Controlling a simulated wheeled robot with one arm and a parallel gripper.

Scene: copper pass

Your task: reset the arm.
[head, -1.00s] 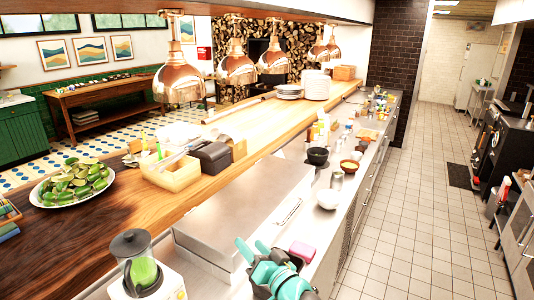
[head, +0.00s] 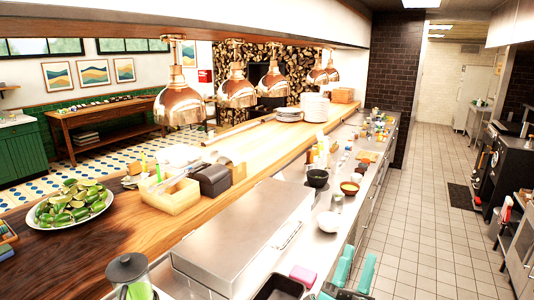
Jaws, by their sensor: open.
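My gripper (head: 355,272) shows at the bottom edge of the head view, right of centre. Its two teal fingers are apart, with nothing seen between them. It is over the front edge of the steel counter (head: 345,211), close to the aisle floor. The rest of my arm is out of the picture.
A pink sponge (head: 302,275) and a dark tray (head: 278,288) lie left of my gripper. A steel box (head: 240,240) and a blender (head: 130,275) stand further left. Bowls (head: 317,178) and bottles line the counter beyond. Copper lamps (head: 178,98) hang above the wooden pass. The tiled aisle (head: 420,230) is clear.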

